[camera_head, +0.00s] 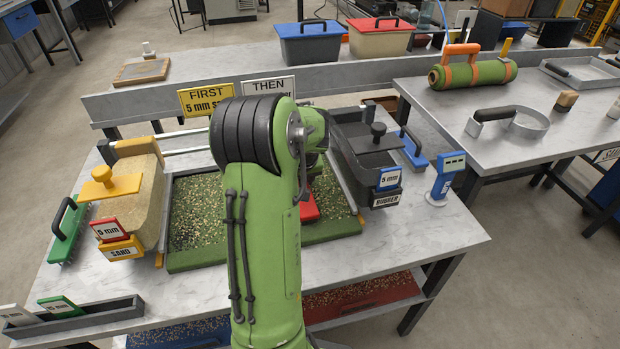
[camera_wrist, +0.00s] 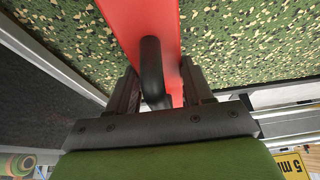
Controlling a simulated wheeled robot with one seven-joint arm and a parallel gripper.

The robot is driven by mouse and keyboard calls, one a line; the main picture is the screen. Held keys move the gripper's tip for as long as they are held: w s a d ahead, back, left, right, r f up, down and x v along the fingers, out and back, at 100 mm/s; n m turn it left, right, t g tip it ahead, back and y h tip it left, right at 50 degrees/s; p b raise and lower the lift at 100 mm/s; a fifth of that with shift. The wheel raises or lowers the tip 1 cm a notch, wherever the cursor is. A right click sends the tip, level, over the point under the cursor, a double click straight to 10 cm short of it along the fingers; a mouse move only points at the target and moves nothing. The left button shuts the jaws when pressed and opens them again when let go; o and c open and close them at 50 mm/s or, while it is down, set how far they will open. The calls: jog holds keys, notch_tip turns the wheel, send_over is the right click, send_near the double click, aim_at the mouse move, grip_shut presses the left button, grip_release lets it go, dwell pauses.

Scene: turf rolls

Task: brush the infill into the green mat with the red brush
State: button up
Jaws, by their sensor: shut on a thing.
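The green mat (camera_head: 203,208) lies on the grey table, and pale and dark infill granules are scattered over it. My green arm hides its middle in the head view. The red brush (camera_head: 309,208) shows only as a small red part to the right of my arm, over the mat. In the wrist view the red brush (camera_wrist: 150,22) has a black looped handle (camera_wrist: 152,62). My gripper (camera_wrist: 160,88) is shut on that handle. The speckled mat (camera_wrist: 240,45) shows on both sides of the brush. I cannot tell whether the bristles touch the mat.
A tan sand hopper (camera_head: 143,200) stands left of the mat and a black rubber hopper (camera_head: 365,150) stands right of it. A green-backed brush (camera_head: 67,228) lies at far left. A blue gauge (camera_head: 445,178) stands at right. Signs (camera_head: 206,99) stand behind.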

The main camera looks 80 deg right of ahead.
jog(key=w+a, duration=0.4)
jog(key=w, duration=0.4)
jog(key=w+a, duration=0.4)
jog(key=w, duration=0.4)
jog(key=w+a+p, duration=0.1)
jog(key=w+a, duration=0.3)
jog(key=w, duration=0.4)
jog(key=shift+w+a, duration=0.25)
jog(key=s+d, duration=0.1)
jog(key=s, duration=0.1)
jog(key=s+d+b, duration=0.1)
jog(key=s+d, duration=0.1)
jog(key=s, duration=0.1)
jog(key=shift+s, duration=0.45)
jog(key=w+a, duration=0.1)
jog(key=w, duration=0.1)
jog(key=w+a, duration=0.1)
jog(key=w, duration=0.1)
jog(key=w+a, duration=0.1)
jog(key=w, duration=0.1)
jog(key=shift+p, duration=0.3)
jog(key=s+d, duration=0.4)
jog(key=s, duration=0.5)
jog(key=s+d+b, duration=0.1)
jog(key=s+d, duration=0.4)
jog(key=s, duration=0.5)
jog(key=s+d, duration=0.5)
jog(key=s, duration=0.4)
jog(key=shift+s+d, duration=0.25)
jog(key=shift+s, duration=0.1)
